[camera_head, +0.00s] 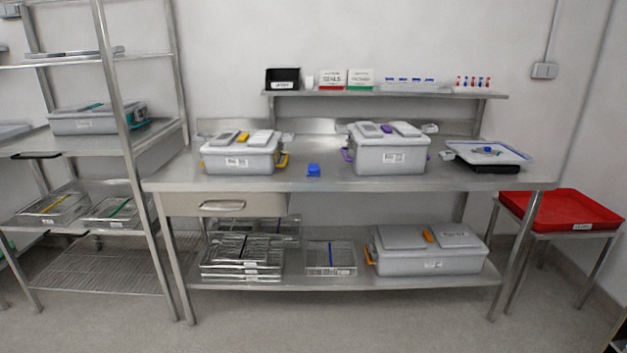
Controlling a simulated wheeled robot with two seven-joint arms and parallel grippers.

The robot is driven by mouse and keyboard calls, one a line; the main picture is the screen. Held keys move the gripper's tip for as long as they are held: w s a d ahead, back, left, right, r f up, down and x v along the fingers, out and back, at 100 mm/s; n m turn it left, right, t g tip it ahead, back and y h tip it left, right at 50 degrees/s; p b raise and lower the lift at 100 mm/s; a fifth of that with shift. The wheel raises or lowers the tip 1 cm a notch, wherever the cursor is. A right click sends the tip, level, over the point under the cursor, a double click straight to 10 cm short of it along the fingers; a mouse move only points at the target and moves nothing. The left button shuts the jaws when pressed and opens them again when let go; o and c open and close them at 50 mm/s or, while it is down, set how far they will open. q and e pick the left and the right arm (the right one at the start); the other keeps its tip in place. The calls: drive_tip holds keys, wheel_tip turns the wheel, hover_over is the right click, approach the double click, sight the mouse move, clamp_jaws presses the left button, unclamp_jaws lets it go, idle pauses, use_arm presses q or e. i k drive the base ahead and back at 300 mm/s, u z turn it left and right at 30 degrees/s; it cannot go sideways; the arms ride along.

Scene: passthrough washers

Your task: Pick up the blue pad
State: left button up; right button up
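A small blue pad (313,170) lies on the steel table (300,184), near the middle of its top. It sits between two grey lidded boxes and is apart from both. Its fine shape is too small to tell. Neither of my grippers shows in the head view.
A grey box with yellow clips (238,160) stands left of the pad, and one with purple clips (390,155) stands right. A tray (515,153) lies at the table's right end. A wire rack (110,150) stands left, a red tray (575,209) right. The front floor is clear.

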sight(312, 170)
drive_tip(key=z, duration=0.8)
drive_tip(key=i, duration=2.2)
drive_tip(key=u, duration=0.8)
